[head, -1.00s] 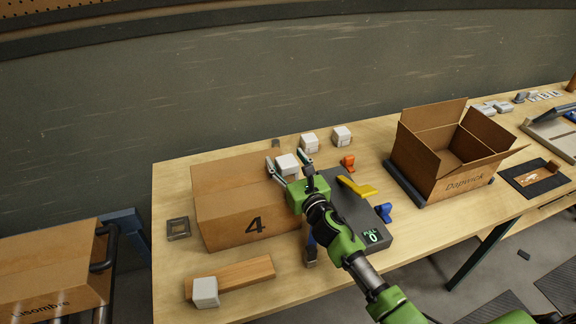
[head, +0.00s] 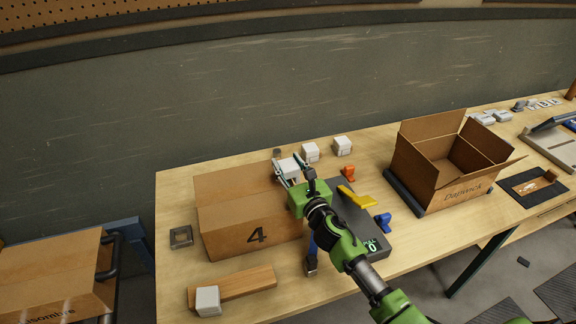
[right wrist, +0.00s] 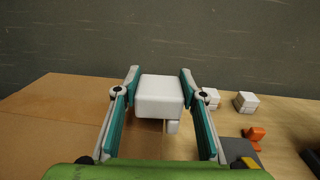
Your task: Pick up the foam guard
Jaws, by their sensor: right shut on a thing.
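A white foam guard (right wrist: 160,97), a rounded block with a small leg below, sits between the fingers of my right gripper (right wrist: 158,90) in the right wrist view. The fingers are shut on its two sides. In the head view, my right gripper (head: 292,172) holds the foam guard (head: 288,168) beside the right end of the cardboard box marked 4 (head: 257,236). Two more white foam guards (head: 310,152) (head: 342,146) stand behind on the table, and another (head: 207,300) lies at the front left by a wooden plank (head: 240,286). My left gripper is not in view.
A dark scale (head: 375,240) reading 0 lies right of my gripper, with yellow (head: 356,197), orange (head: 348,173) and blue (head: 383,222) pieces on or near it. An open box marked Dapwick (head: 456,196) stands farther right. A square metal frame (head: 181,237) lies at the left.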

